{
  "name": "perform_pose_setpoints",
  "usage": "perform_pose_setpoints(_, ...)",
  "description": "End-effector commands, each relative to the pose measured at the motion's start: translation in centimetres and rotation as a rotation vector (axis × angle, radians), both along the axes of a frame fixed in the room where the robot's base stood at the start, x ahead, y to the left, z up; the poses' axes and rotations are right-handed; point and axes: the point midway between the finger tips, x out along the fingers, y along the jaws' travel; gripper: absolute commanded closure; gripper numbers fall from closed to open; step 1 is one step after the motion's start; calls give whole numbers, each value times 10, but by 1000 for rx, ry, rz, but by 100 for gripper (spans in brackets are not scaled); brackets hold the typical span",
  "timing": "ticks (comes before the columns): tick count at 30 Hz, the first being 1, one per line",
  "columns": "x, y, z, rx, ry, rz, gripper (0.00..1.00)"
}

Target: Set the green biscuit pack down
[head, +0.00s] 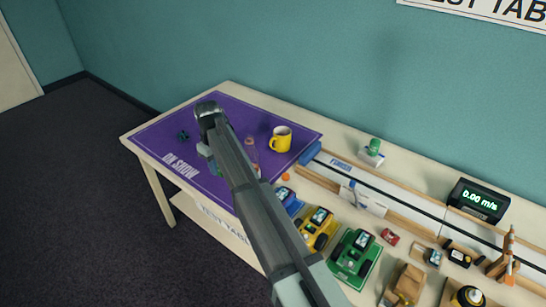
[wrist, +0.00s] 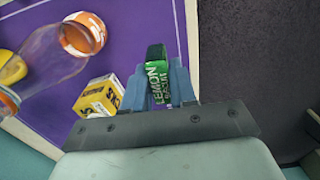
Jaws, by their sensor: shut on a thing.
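The green biscuit pack (wrist: 157,72), with "LEMON" lettering and a dark end, is upright in the wrist view between the blue fingers of my gripper (wrist: 159,86). My gripper is shut on it, above the purple mat (wrist: 118,45) near the mat's edge. I cannot tell whether the pack touches the mat. The mat (head: 265,108) covers the left end of the table there.
In the wrist view a yellow box (wrist: 100,96) stands close left of the pack, with a clear bottle (wrist: 55,52) beyond. The head view shows a yellow mug (head: 281,140) and a small dark thing (head: 183,135) on the mat. Toy cars and a track fill the right.

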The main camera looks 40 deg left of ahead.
Motion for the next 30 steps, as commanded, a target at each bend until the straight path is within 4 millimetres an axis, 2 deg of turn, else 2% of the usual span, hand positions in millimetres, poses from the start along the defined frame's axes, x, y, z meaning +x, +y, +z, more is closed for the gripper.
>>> perform_pose_setpoints(8,0,0,15,1,0,0,100)
perform_pose_setpoints(11,0,1,36,2,-1,0,100)
perform_pose_setpoints(18,1,2,111,4,-2,0,100)
perform_pose_setpoints(21,1,2,136,3,-1,0,100)
perform_pose_setpoints(27,1,1,174,1,-1,0,100)
perform_pose_setpoints(30,5,-1,187,0,0,-7,100)
